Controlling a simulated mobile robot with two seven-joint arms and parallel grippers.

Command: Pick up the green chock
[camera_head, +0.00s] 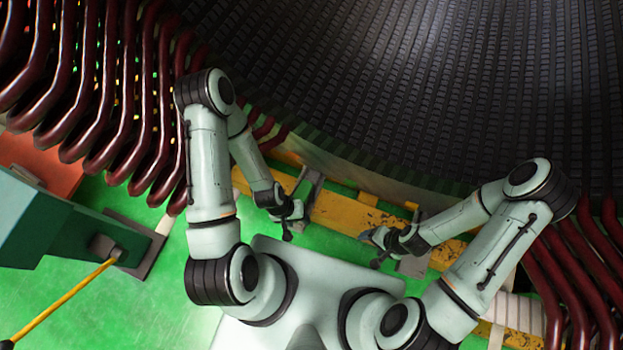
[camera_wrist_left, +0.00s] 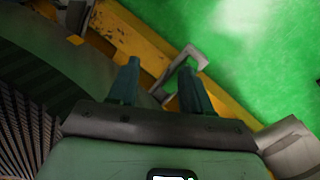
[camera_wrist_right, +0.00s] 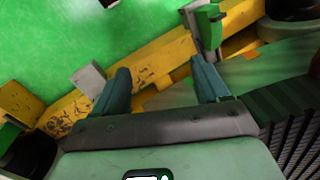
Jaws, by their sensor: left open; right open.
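A small green piece (camera_wrist_right: 209,20), which looks like the green chock, shows in the right wrist view against a grey metal bracket (camera_wrist_right: 196,44) at the top, right of centre. My left gripper (camera_head: 291,224) is open above the yellow beam's edge. Its fingers in the left wrist view (camera_wrist_left: 159,70) have nothing between them.
A rusty yellow beam (camera_head: 345,213) with grey brackets (camera_head: 309,185) runs below the large dark slotted stator wall (camera_head: 420,80). Dark red bent coils (camera_head: 140,110) stand at the left and right. A green box-like structure (camera_head: 50,225) stands left. Green floor (camera_head: 165,305) is open there.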

